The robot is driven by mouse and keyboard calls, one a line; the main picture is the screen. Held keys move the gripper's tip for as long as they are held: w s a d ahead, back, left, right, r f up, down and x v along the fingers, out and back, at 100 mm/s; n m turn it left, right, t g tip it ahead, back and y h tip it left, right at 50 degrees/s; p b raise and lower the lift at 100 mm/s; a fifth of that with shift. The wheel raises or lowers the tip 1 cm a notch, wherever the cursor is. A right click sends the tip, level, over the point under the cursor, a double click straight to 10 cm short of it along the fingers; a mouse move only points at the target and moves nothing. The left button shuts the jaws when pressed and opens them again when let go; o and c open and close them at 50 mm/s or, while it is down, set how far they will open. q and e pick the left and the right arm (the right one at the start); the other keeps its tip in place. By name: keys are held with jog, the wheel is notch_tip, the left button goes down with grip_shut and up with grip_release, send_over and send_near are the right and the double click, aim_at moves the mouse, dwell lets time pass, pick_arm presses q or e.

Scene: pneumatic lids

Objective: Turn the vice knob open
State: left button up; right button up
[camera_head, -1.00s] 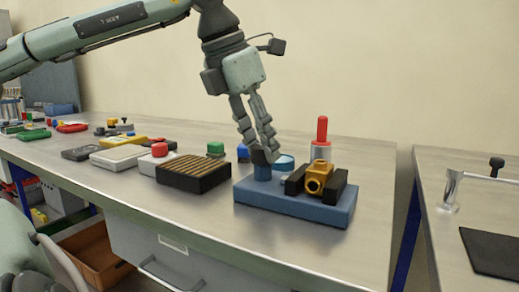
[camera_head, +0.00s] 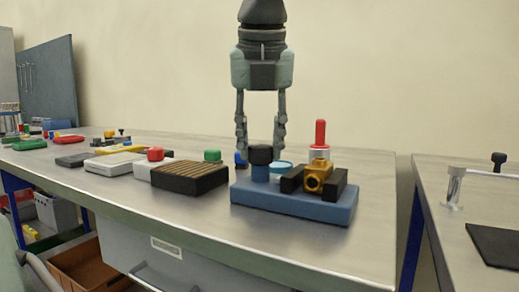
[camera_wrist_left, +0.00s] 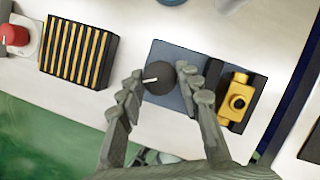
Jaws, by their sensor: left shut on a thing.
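The vice is a blue block (camera_head: 290,205) with two black jaws around a yellow brass part (camera_head: 318,178). Its round black knob (camera_head: 261,155) stands on a blue post at the block's left end. My left gripper (camera_head: 260,150) points straight down, with one finger on each side of the knob. In the left wrist view the knob (camera_wrist_left: 158,77) sits between the fingertips, and a white mark on its top points left. The gripper is shut on the knob. The fingertips partly hide its sides.
A black ribbed block (camera_head: 190,178) stands just left of the vice. A red-topped post (camera_head: 320,135) and a light blue round thing (camera_head: 281,168) are behind it. Several other devices line the bench to the left. A second bench (camera_head: 440,215) stands to the right across a gap.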

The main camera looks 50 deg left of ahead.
pick_arm(q)
jog(key=shift+w+n+g, duration=0.1)
jog(key=shift+n+g, duration=0.2)
jog(key=shift+n, duration=0.6)
jog(key=shift+d+n+g+y, duration=0.1)
jog(key=shift+n+g+y, duration=0.25)
jog(key=shift+n, duration=1.05)
jog(key=n+g, duration=0.1)
jog(key=n, duration=0.1)
jog(key=n+g+p, duration=0.1)
jog(key=n, duration=0.1)
jog(key=n+g+p, duration=0.1)
jog(key=n, duration=0.1)
jog(key=shift+w+n, duration=0.25)
jog(key=shift+n, duration=0.65)
pick_arm(e)
jog(key=d+f+g+h, duration=0.3)
jog(key=d+f+g, duration=0.2)
jog(key=f, duration=0.5)
jog(key=shift+s+d+f, duration=0.15)
jog(key=shift+s+d, duration=0.1)
jog(key=shift+s, duration=0.15)
pick_arm(q)
jog(key=o, duration=1.2)
jog(key=shift+c, duration=0.2)
